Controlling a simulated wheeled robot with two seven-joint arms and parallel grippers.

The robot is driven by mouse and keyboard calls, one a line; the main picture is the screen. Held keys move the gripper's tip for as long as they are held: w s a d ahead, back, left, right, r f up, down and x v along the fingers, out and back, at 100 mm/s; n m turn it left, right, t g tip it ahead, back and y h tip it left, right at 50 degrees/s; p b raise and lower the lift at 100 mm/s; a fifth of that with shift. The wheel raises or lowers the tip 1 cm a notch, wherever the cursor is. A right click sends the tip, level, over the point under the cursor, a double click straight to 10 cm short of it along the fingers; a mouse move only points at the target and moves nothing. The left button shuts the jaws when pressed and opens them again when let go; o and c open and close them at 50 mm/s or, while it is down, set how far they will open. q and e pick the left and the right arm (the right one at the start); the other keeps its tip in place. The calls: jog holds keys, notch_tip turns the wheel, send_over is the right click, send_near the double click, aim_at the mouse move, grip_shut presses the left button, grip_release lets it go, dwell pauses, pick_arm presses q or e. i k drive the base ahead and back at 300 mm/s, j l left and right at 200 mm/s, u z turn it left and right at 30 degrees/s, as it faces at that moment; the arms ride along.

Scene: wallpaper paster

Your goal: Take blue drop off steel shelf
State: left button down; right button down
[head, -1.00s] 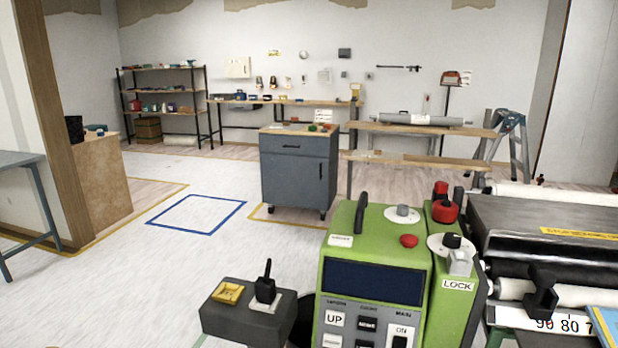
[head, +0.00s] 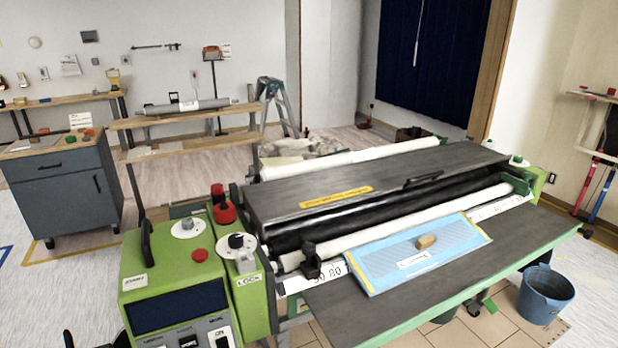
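I cannot make out a blue drop or a steel shelf in the head view now. A light blue sheet (head: 372,268) lies on the front table of the pasting machine, with a small wooden block (head: 427,242) and a white label on it. Whether this has to do with the blue drop, I cannot tell. Neither of my grippers is in view.
The pasting machine (head: 370,190) with its green control box (head: 170,255) fills the middle and front. A grey cabinet (head: 65,185) stands left, wooden benches (head: 190,118) and a stepladder (head: 277,105) behind. A blue bucket (head: 545,295) stands on the floor at right.

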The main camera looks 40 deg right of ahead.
aim_at(380, 265)
jog(key=z, duration=2.05)
